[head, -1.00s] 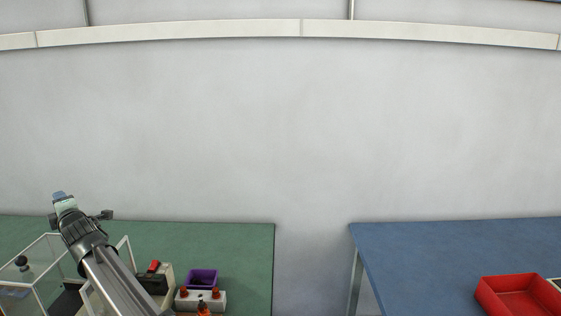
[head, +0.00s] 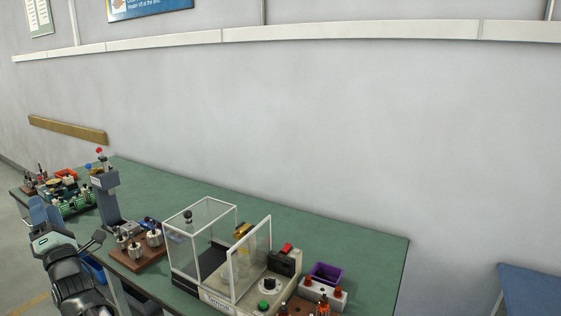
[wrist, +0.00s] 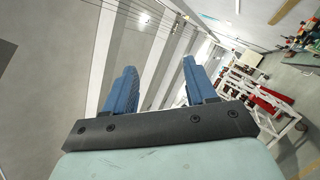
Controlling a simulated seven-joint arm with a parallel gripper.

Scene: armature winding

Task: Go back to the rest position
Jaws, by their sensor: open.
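My gripper (head: 44,208) is at the far left of the head view, in front of the green bench and pointing up. Its two blue fingers also show in the wrist view (wrist: 160,70), spread apart with nothing between them. Behind the fingers the wrist view shows the room, tilted, with pale walls, windows and grey floor. The gripper appears to touch nothing.
The green bench (head: 380,243) carries a clear-walled enclosure (head: 198,217), a purple bin (head: 326,272), a brown block with metal parts (head: 138,260) and a grey upright stand (head: 109,203). A blue table (head: 530,290) stands at right. White racks (wrist: 262,112) show in the wrist view.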

